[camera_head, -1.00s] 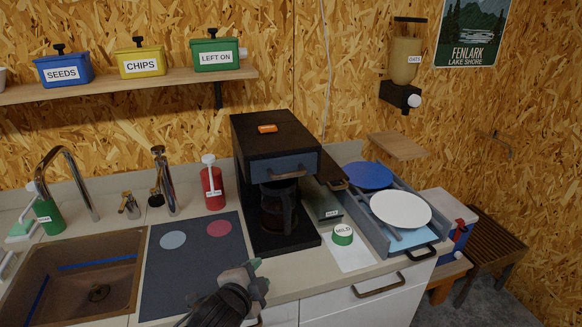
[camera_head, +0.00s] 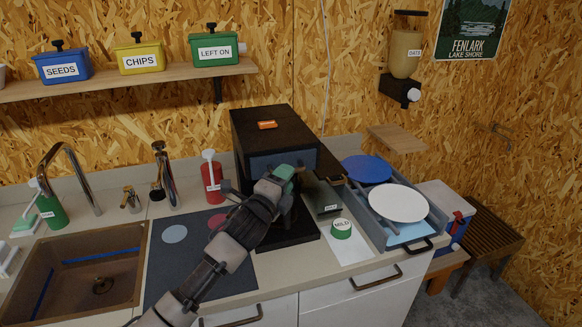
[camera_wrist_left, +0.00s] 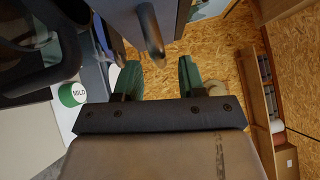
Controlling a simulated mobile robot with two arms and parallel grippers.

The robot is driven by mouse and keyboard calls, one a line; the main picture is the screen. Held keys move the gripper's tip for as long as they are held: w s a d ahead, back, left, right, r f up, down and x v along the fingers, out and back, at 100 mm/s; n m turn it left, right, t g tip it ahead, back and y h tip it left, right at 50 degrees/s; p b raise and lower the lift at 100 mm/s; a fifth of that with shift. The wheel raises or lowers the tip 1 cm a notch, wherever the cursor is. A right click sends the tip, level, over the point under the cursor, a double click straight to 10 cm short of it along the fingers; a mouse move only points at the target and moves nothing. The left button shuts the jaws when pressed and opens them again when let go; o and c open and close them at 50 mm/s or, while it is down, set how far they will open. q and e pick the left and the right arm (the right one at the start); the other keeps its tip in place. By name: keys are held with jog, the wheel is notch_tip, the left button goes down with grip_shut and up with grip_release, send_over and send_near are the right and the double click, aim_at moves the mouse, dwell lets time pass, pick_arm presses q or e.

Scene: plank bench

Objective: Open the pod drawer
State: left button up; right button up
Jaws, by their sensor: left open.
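The black coffee machine (camera_head: 275,127) stands on the counter. Its blue-grey pod drawer front (camera_head: 306,157) sits flush beneath the top, looking shut. My left gripper (camera_head: 286,178) is in front of the drawer and hides its handle and the jug below. In the left wrist view, the green fingers (camera_wrist_left: 160,78) are apart with nothing between them. A dark rounded bar (camera_wrist_left: 150,32), seemingly the drawer handle, lies just beyond the fingertips, roughly in line with the gap. I cannot tell whether they touch. My right gripper is not in view.
A red bottle (camera_head: 212,180) stands left, beyond the dark mat (camera_head: 170,265). The sink (camera_head: 75,265) is farther left.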

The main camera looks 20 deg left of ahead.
aim_at(303, 160)
pick_arm(q)
jog(key=shift+p+x, duration=0.3)
jog(key=shift+x, duration=1.35)
jog(key=shift+c, duration=0.3)
grip_shut()
